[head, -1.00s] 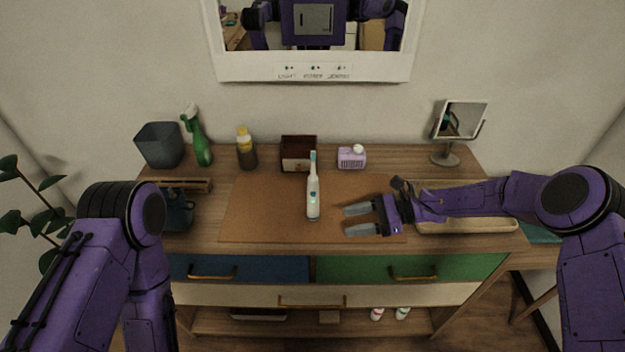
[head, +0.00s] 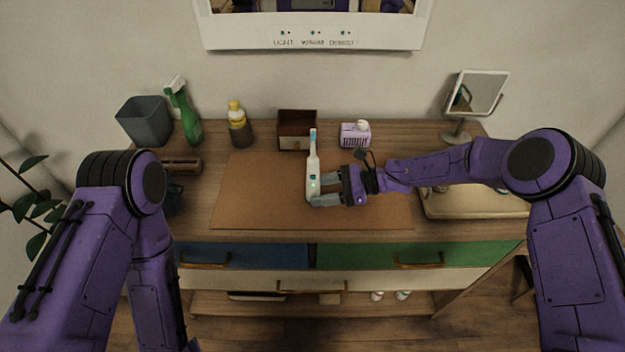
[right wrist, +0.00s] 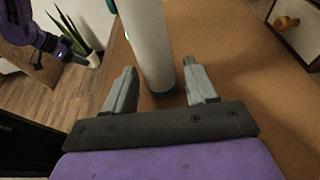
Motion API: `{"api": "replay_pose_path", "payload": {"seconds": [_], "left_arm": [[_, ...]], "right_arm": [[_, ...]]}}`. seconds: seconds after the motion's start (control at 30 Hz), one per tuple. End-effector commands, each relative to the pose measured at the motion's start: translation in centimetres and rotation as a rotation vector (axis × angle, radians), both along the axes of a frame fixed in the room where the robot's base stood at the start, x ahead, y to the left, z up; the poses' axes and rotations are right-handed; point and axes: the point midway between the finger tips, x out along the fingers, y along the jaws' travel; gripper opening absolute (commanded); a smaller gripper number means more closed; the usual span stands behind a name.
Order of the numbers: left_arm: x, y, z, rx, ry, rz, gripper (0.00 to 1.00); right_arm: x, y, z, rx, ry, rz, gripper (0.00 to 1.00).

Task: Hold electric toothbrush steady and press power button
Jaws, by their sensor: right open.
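The white electric toothbrush (head: 313,175) stands upright on the brown mat (head: 260,190), with a teal button and a small green light on its front. My right gripper (head: 318,192) is open at its lower body, coming from the right. In the right wrist view, the toothbrush's white body (right wrist: 150,45) stands between the tips of the two grey fingers (right wrist: 155,88), which are spread apart. Whether either finger touches it is not clear. My left arm (head: 115,230) is at the left; its gripper does not show.
A grey bin (head: 146,122), green spray bottle (head: 186,112), yellow-capped bottle (head: 238,125), brown box (head: 296,130) and lilac dispenser (head: 355,135) stand along the back. A mirror (head: 477,93) and tray (head: 470,203) are at right. The mat around the toothbrush is clear.

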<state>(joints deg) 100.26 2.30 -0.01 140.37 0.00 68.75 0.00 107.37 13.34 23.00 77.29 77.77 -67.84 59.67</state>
Motion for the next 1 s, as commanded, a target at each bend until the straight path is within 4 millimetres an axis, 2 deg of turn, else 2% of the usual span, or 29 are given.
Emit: {"api": "replay_pose_path", "payload": {"seconds": [0.13,0.4,0.47,0.5,0.53,0.6,0.63,0.7,0.77,1.0], "left_arm": [[0.0,-0.01,-0.64,0.0,0.0,0.0,0.43],[-0.01,-0.01,-0.58,0.0,0.0,0.0,0.43],[-0.01,0.0,-0.59,0.0,0.0,0.0,0.43],[-0.01,0.0,-0.59,0.0,0.0,0.0,0.43],[0.01,-0.01,-0.59,0.0,0.0,0.0,0.43],[0.0,-0.01,-0.59,0.0,0.0,0.0,0.43],[0.0,-0.01,-0.59,0.0,0.0,0.0,0.39],[0.0,0.0,-0.59,0.0,0.0,0.0,0.17],[0.0,0.0,-0.59,0.0,0.0,0.0,0.0],[0.0,-0.02,-0.58,0.0,0.0,0.0,0.0]], "right_arm": [[-0.02,0.93,-0.38,0.0,0.0,0.0,0.57],[-0.01,1.12,-0.26,0.0,0.0,0.0,0.57],[-0.02,1.11,-0.26,0.0,0.0,0.0,0.4],[-0.01,1.11,-0.26,0.0,0.0,0.0,0.27],[-0.01,1.11,-0.27,0.0,0.0,0.0,0.22],[-0.01,1.1,-0.27,0.0,0.0,0.0,0.22],[-0.01,1.1,-0.27,0.0,0.0,0.0,0.22],[-0.01,1.1,-0.26,0.0,0.0,0.0,0.22],[-0.01,1.1,-0.26,0.0,0.0,0.0,0.22],[0.0,1.1,-0.25,0.0,-0.001,0.0,0.22]]}}
